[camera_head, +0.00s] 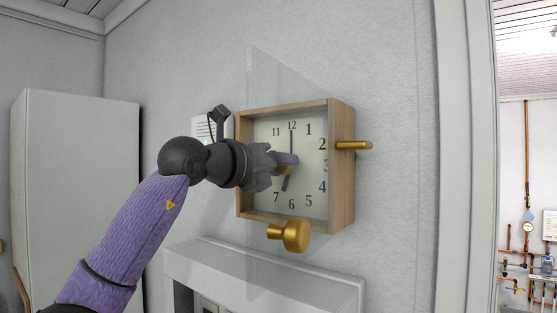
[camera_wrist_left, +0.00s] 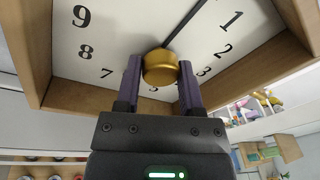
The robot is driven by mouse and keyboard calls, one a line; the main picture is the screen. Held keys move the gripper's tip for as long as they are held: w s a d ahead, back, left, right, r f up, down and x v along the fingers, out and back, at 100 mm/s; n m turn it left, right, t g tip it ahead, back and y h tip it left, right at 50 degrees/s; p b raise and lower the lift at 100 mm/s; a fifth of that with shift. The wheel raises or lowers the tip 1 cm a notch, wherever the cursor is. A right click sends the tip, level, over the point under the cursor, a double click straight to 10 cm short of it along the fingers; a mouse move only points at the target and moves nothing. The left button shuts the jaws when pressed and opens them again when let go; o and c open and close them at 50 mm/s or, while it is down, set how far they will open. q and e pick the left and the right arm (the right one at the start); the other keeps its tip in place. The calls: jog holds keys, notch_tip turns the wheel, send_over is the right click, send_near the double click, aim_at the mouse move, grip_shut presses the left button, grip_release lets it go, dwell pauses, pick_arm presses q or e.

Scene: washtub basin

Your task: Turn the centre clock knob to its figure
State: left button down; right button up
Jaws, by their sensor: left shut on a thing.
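The clock (camera_head: 347,180) is a wooden box on the wall with a white face and black figures. One hand points up at 12 and a shorter one points down between 6 and 7. My left gripper (camera_head: 287,160) reaches the middle of the face from the left and hides part of it. In the left wrist view, the brass centre knob (camera_wrist_left: 160,68) sits between the two purple fingers of my left gripper (camera_wrist_left: 160,72), which are shut on it. My right gripper is not in view.
A brass knob on a stem (camera_head: 353,145) sticks out of the clock's right side. A larger brass knob (camera_head: 292,235) stands below the clock. A clear pane (camera_head: 262,75) crosses the clock's left part. A white cabinet (camera_head: 75,180) stands left; a doorway opens right.

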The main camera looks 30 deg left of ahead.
pick_arm(q)
jog(key=shift+m+p, duration=0.4)
jog(key=shift+m, duration=0.6)
jog(key=shift+c, duration=1.1)
grip_release()
jog(key=b+v, duration=0.4)
jog(key=v, duration=0.6)
jog(key=shift+r, duration=0.1)
